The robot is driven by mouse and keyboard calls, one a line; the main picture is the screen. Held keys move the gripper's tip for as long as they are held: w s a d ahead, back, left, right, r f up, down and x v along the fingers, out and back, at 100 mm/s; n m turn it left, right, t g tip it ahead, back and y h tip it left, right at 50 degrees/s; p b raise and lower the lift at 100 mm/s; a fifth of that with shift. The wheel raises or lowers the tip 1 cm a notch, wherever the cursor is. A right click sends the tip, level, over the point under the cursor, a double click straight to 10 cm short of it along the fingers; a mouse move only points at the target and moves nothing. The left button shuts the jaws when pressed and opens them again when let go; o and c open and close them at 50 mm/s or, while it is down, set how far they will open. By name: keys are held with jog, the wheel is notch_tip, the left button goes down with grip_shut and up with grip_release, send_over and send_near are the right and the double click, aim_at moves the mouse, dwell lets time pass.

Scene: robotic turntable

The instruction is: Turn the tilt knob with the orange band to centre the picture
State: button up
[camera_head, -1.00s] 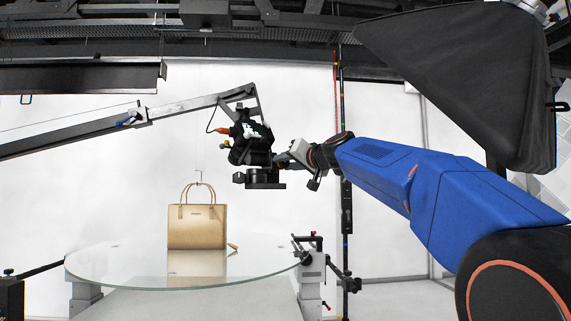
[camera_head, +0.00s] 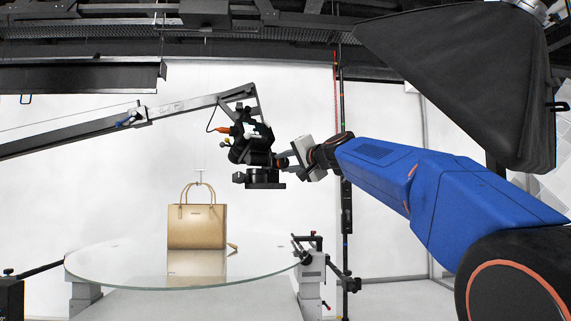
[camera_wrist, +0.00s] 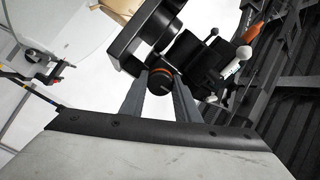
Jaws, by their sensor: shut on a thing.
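The tilt knob with the orange band (camera_wrist: 161,82) shows in the wrist view between the two fingers of my gripper (camera_wrist: 160,92). The knob is dark, with a thin orange ring and a short light mark on its face. My gripper is shut on it, one finger on each side. In the head view my gripper (camera_head: 285,160) reaches the right side of the black camera rig (camera_head: 250,145), and the knob is hidden there. The rig hangs from the end of a boom arm (camera_head: 140,118). A tan handbag (camera_head: 197,228) stands upright below on the glass turntable (camera_head: 120,262).
A black softbox (camera_head: 470,80) hangs at the upper right, above my arm. A clamp stand (camera_head: 312,262) is at the turntable's right edge. Dark beams and rails cross the top. An orange-tipped handle (camera_wrist: 243,52) and a white-balled lever (camera_wrist: 232,67) are near the knob.

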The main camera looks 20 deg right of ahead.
jog(key=o, duration=1)
jog(key=shift+o, duration=0.2)
jog(key=shift+s, duration=0.1)
jog(key=v, duration=1.7)
jog(key=shift+s+f, duration=0.1)
jog(key=shift+f, duration=0.1)
jog(key=s+a+f+n+g, duration=0.1)
jog(key=s+a+f+g, duration=0.15)
jog(key=f, duration=0.55)
jog(key=s+a+f+n+g, duration=0.15)
jog(key=a+f, duration=0.25)
jog(key=f, duration=0.5)
jog(key=s+f+n+g+h, duration=0.1)
jog(key=s+f+n+g, duration=0.1)
jog(key=s+f, duration=0.6)
jog(key=s+f+n+g+h, duration=0.2)
jog(key=s+f, duration=0.6)
jog(key=f, duration=1.1)
jog(key=s+f+n+g+h, duration=0.1)
jog(key=s+f+g, duration=0.3)
jog(key=s+f, duration=0.4)
notch_tip(320, 180, down, 7)
jog(key=shift+s+a+r+n+g, duration=0.2)
jog(key=shift+s+a+n+g, duration=0.15)
jog(key=shift+n, duration=0.5)
